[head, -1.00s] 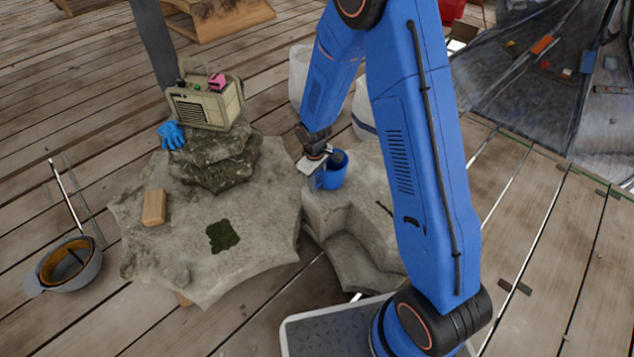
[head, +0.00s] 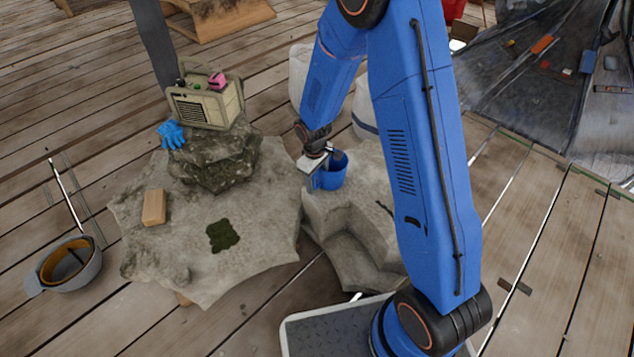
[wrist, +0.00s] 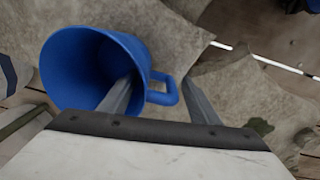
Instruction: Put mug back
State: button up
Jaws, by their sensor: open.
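A blue mug (head: 332,172) stands on the grey stone block at the right. In the wrist view the mug (wrist: 84,68) shows its open mouth and its handle (wrist: 163,89) on the right side. My gripper (head: 320,176) is open at the mug. In the wrist view my gripper's fingers (wrist: 160,98) are apart, one overlapping the mug's mouth and the other beyond the handle, so the handle shows between them. I cannot tell whether either finger touches the mug.
A wider stone slab (head: 270,220) with a dark moss patch (head: 222,236) lies left of the block. It bears a tan block (head: 154,207), a radio (head: 205,103) on stacked rock and a blue glove (head: 171,135). A hard hat (head: 68,264) lies on the planks. White containers (head: 364,110) stand behind.

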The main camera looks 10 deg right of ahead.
jog(key=r, duration=1.1)
jog(key=shift+s+a, duration=0.3)
jog(key=shift+r, duration=0.25)
jog(key=s+d+r+m+t, duration=0.1)
jog(key=s+d+r+m, duration=0.1)
jog(key=s+d+r, duration=0.4)
jog(key=s+d+r+m+t, duration=0.1)
jog(key=s+d+r+m, duration=0.1)
jog(key=s+r, duration=0.65)
jog(key=s+d+r+m+t, duration=0.1)
jog(key=s+d+r+m, duration=0.1)
jog(key=s+d+r, duration=0.35)
jog(key=s+r+m+t, duration=0.1)
jog(key=s+r, duration=0.4)
jog(key=s, duration=0.7)
jog(key=shift+s+d+r+m+y, duration=0.15)
jog(key=shift+m+y, duration=0.15)
jog(key=shift+m, duration=0.2)
